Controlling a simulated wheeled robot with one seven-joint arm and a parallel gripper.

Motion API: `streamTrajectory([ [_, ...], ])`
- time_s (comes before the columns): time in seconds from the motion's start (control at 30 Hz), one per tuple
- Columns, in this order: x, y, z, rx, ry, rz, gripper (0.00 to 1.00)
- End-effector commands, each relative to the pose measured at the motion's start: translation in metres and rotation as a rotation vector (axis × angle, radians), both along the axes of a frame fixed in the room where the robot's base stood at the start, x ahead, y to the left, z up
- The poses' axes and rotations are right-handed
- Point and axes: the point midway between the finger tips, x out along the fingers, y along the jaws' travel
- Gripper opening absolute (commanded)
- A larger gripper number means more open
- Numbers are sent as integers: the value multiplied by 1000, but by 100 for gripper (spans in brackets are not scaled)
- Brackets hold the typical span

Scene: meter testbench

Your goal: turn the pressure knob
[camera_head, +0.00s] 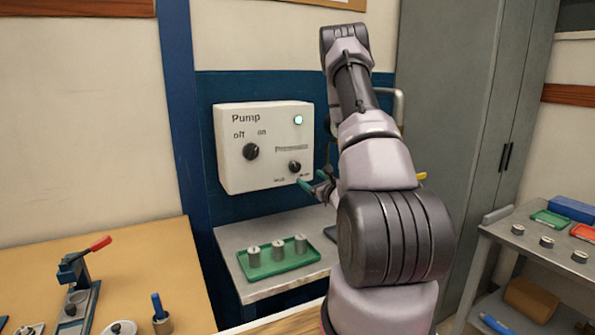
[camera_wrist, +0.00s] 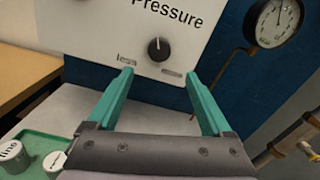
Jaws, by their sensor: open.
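The pressure knob (camera_wrist: 158,49) is a small dark round knob with a light pointer mark. It sits under the "Pressure" label on the white pump box, and its pointer is roughly upward in the wrist view. It also shows at the lower right of the pump box (camera_head: 235,172) in the head view (camera_head: 295,167). My gripper (camera_wrist: 160,85) is open, with two green fingers spread to either side below the knob, apart from it. In the head view my gripper (camera_head: 314,184) is just below and right of the knob, partly hidden by my arm.
A larger pump knob (camera_head: 251,152) and a lit indicator (camera_head: 298,120) are on the same box. A round gauge (camera_wrist: 273,22) is to the right. A green tray (camera_head: 262,271) with metal cylinders stands on the shelf below.

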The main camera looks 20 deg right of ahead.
Motion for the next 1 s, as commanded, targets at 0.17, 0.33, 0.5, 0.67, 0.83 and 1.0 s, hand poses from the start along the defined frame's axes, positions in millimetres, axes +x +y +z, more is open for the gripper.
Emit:
streamTrajectory([
  [0.17, 28, 3, 2, -3, -4, 5, 84],
  [0.33, 62, 4, 2, -2, -5, 6, 84],
  [0.5, 88, 5, 2, -1, -4, 7, 84],
  [0.67, 100, 5, 2, 0, -3, 7, 84],
  [0.83, 103, 5, 1, 0, -1, 6, 84],
  [1.0, 103, 5, 1, 0, -2, 7, 76],
])
